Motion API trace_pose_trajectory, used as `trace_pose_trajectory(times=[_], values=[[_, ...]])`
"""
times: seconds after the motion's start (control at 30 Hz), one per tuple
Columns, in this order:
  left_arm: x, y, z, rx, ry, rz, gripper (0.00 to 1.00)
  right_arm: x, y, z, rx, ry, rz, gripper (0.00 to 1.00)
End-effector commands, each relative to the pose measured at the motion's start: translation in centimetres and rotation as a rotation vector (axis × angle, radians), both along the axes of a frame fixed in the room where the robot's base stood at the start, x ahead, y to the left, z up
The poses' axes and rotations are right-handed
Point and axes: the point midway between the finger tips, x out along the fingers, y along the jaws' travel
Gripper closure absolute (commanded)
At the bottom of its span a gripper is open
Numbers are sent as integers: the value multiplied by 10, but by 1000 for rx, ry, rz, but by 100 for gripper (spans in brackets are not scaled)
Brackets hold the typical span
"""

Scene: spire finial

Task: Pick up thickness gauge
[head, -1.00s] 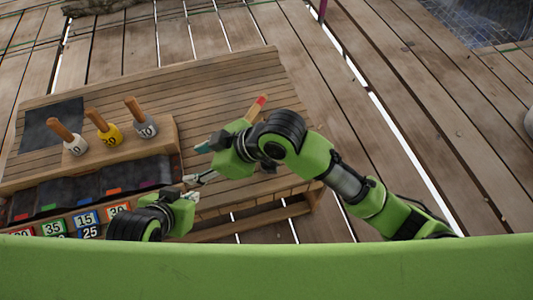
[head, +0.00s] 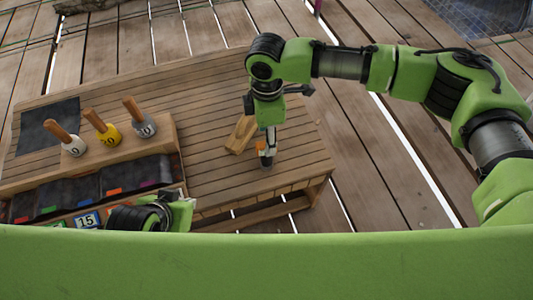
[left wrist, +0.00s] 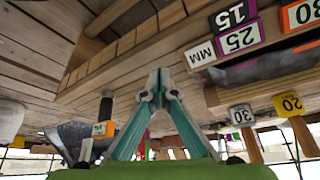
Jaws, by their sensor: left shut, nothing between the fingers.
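An upright piece with an orange part (head: 261,147) and a dark foot stands on the right of the wooden table; it may be the thickness gauge. The left wrist view, upside down, shows an orange-labelled piece (left wrist: 103,129) with a black end. My right gripper (head: 270,144) points down right at the upright piece; whether its fingers hold it is unclear.
A tan wooden piece (head: 241,134) lies just left of the right gripper. A wooden block (head: 165,148) holds three wooden-handled tools with white, yellow and grey heads. Dark bins and number labels (left wrist: 239,39) line the table's front left. The table's far middle is bare.

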Motion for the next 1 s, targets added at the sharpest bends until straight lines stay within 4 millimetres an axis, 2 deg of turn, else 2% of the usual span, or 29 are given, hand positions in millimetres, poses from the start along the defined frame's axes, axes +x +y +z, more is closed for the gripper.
trace_pose_trajectory(times=[0.2,0.4,0.77,1.0], values=[[43,-14,16,-41,-187,-15,100,0,1,-30,2,-1,0,53],[76,-25,38,-75,-350,-28,100,0,1,-53,2,-1,0,53],[98,-34,59,-104,-478,-36,100,-1,1,-68,2,-2,0,53],[125,-46,95,-151,-680,-50,100,-2,1,-87,2,-2,0,53]])
